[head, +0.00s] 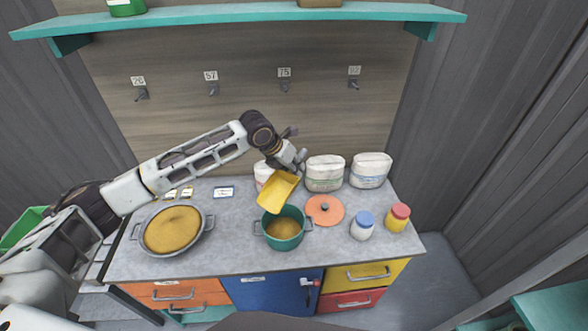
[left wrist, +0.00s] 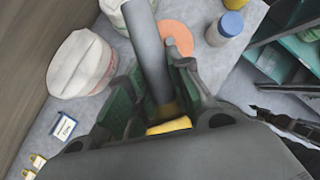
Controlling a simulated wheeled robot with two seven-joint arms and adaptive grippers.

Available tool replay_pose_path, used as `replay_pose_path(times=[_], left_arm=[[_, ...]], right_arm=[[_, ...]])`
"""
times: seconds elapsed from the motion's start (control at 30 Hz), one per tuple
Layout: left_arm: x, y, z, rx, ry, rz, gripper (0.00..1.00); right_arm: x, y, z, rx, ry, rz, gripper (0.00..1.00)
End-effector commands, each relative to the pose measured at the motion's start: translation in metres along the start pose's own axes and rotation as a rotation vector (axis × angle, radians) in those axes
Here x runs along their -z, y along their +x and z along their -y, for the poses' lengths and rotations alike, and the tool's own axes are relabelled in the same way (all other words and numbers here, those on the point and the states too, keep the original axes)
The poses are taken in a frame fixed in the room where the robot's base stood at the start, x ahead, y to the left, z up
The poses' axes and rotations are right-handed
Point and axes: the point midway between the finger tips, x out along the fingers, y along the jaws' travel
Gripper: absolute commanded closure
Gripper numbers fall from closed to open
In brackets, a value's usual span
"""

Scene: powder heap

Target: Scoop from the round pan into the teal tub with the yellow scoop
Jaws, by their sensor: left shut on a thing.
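The round pan (head: 208,221) stands at the left of the counter with a yellow-brown powder (head: 172,228) in it. The teal tub (head: 284,243) stands near the counter's middle front, with similar powder (head: 283,228) inside. My left gripper (head: 295,165) is shut on the yellow scoop (head: 277,191), which is tilted with its front end down over the tub's back rim. In the left wrist view a grey handle (left wrist: 150,55) runs between the fingers (left wrist: 158,100), and a little of the yellow scoop (left wrist: 169,126) shows. My right gripper is not in view.
An orange lid (head: 324,210) lies right of the tub. White bags (head: 325,173) (head: 370,170) stand behind. A blue-capped jar (head: 362,226) and a red-capped yellow jar (head: 398,218) stand at the right. A teal shelf (head: 240,13) hangs above. The counter between pan and tub is clear.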

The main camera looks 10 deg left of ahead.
Motion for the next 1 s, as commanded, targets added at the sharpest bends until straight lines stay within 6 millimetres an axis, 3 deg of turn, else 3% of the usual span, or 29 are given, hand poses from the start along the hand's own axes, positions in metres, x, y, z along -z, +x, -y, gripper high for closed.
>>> replay_pose_path(times=[0.4, 1.0], left_arm=[[-0.0048, -0.0079, 0.0016, -0.005, -0.029, -0.151, 1.0], [-0.0044, -0.0078, 0.0015, -0.005, -0.03, -0.153, 1.0]], right_arm=[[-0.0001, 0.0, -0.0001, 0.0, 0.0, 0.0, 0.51], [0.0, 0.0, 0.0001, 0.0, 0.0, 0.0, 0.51]])
